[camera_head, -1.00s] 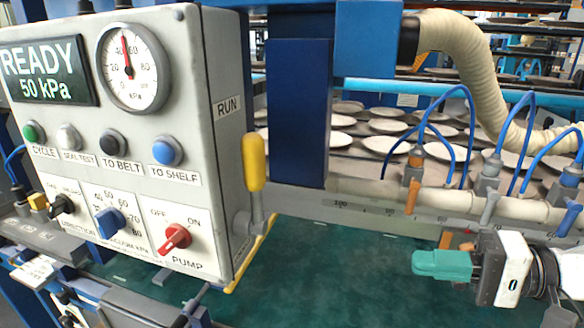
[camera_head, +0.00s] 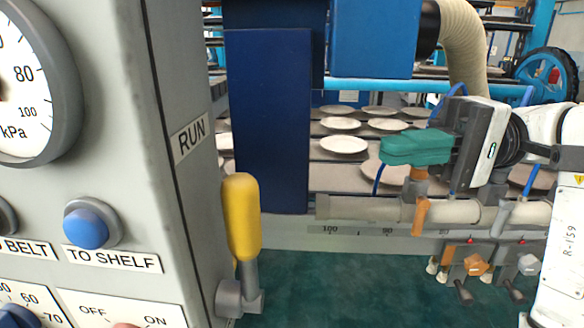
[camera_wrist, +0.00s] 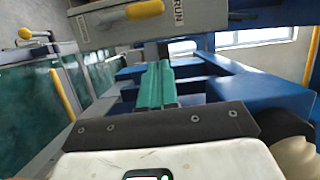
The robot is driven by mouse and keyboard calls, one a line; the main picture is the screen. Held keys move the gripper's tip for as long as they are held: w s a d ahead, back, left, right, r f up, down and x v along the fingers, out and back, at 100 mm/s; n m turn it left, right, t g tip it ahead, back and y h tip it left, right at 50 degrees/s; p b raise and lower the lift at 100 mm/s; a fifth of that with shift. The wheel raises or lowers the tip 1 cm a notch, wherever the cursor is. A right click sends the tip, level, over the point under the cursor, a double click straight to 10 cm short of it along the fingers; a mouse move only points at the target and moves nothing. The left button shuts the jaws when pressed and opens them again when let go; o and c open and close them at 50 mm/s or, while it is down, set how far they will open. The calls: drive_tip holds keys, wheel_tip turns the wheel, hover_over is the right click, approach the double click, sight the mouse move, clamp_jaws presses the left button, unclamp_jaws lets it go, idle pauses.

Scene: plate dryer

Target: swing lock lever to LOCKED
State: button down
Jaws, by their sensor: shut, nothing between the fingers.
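The lever (camera_head: 241,218) has a yellow handle on a grey pivot at the right side of the control box (camera_head: 178,120). My gripper (camera_head: 386,149), with green fingers, is shut and empty. It is to the right of the lever and higher, clearly apart from it. In the wrist view my shut fingers (camera_wrist: 156,85) point toward the box, and a yellow handle (camera_wrist: 145,9) shows at the top beside the RUN label.
A dark blue post (camera_head: 268,120) stands behind the lever. White plates (camera_head: 344,144) lie on racks behind. The green surface (camera_head: 340,285) below is mostly clear.

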sight(237, 255)
drive_tip(key=s+p+x, duration=0.2)
drive_tip(key=s+x, duration=0.1)
drive_tip(key=x, duration=0.9)
drive_tip(key=shift+f, duration=0.15)
drive_tip(key=shift+s+a, duration=0.15)
